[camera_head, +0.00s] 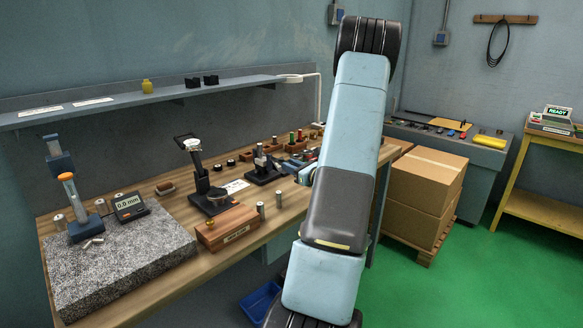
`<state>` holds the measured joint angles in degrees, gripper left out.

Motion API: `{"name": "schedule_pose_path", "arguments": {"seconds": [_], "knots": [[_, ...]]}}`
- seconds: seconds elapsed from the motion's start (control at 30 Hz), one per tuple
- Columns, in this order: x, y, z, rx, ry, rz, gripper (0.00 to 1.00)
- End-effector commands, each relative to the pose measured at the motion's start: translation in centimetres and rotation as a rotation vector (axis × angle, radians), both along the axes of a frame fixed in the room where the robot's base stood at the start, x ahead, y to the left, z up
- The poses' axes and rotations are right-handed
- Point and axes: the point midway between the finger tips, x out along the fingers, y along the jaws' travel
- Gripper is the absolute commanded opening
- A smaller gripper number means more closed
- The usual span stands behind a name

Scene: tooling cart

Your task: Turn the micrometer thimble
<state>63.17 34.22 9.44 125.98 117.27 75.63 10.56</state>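A small dark stand (265,174) on the wooden bench, left of my arm, holds what appears to be the micrometer (262,158). It is too small to make out the thimble or its setting. My arm rises across the middle of the view and hides part of the bench. A pale blue and dark part that looks like my gripper (304,171) shows at the arm's left edge, right of the stand. Its fingers are too small and too covered to tell whether they are open, or whether they touch anything.
A dial gauge stand (209,194), a wooden box (228,229) and small metal cylinders (261,211) stand nearer on the bench. A granite plate (120,262) with a height gauge (77,205) and display (129,206) is at left. A shelf (125,101) overhangs behind. Cardboard boxes (425,185) stand right.

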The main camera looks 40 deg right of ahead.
Motion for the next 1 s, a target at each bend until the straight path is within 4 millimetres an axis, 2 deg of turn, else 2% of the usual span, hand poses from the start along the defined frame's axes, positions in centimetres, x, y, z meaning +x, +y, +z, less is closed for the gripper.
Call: {"name": "schedule_pose_path", "arguments": {"seconds": [0.03,0.2,0.57,1.0], "knots": [[-0.01,0.00,0.01,0.000,0.000,0.000,0.13],[-0.01,0.00,0.01,0.000,0.000,0.000,0.00],[-0.02,-0.03,0.02,0.054,0.004,0.000,0.00],[0.00,-0.19,0.00,0.391,0.031,0.000,0.00]]}}
